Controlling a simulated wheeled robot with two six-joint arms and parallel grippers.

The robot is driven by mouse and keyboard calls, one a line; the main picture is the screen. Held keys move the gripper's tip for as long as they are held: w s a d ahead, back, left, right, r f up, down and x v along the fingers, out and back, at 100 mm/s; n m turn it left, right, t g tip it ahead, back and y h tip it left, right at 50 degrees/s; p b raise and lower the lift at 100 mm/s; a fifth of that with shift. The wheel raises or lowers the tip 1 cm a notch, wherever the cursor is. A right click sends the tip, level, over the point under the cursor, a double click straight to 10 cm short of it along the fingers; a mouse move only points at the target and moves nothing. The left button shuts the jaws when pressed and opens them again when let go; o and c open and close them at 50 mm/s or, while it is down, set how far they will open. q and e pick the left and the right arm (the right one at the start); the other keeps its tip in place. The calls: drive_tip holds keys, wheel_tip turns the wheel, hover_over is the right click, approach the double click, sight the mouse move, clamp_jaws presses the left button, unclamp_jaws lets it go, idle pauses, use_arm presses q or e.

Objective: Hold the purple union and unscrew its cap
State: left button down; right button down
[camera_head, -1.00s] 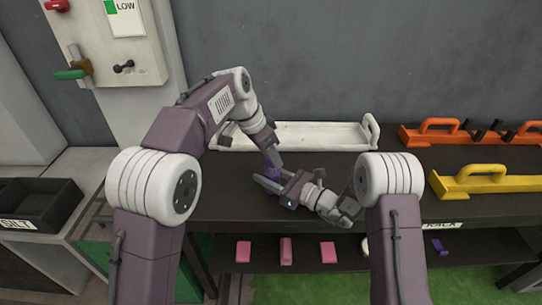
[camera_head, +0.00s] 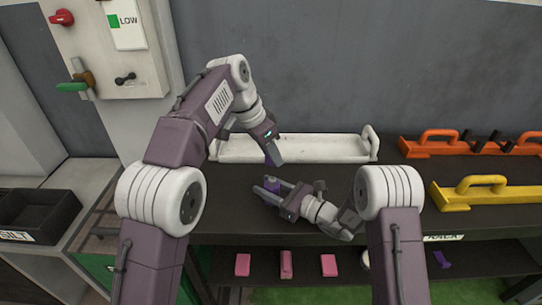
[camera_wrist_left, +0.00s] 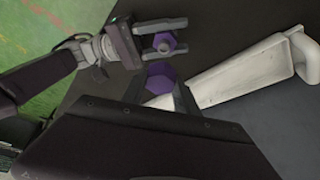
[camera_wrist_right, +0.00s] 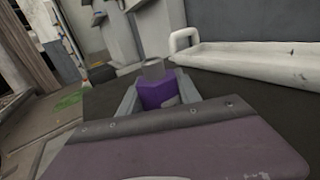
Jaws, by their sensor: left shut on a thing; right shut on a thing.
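My right gripper (camera_head: 268,190) is shut on the purple union's body (camera_wrist_right: 157,95), above the dark bench. A bare grey stub (camera_wrist_right: 153,68) stands up out of the body in the right wrist view. The body also shows between the right fingers in the left wrist view (camera_wrist_left: 165,43). My left gripper (camera_head: 273,158) is shut on the purple hexagonal cap (camera_wrist_left: 161,75). The cap is apart from the body, above it in the head view. The left fingers partly hide the cap in the head view.
A white tray with end handles (camera_head: 300,150) lies behind the grippers. Orange (camera_head: 425,150) and yellow (camera_head: 470,200) handled racks are at right. Several pink blocks (camera_head: 286,264) lie on the shelf below. A black bin (camera_head: 38,215) stands at far left.

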drive_tip(key=c, duration=0.8)
unclamp_jaws()
drive_tip(key=shift+o, duration=0.2)
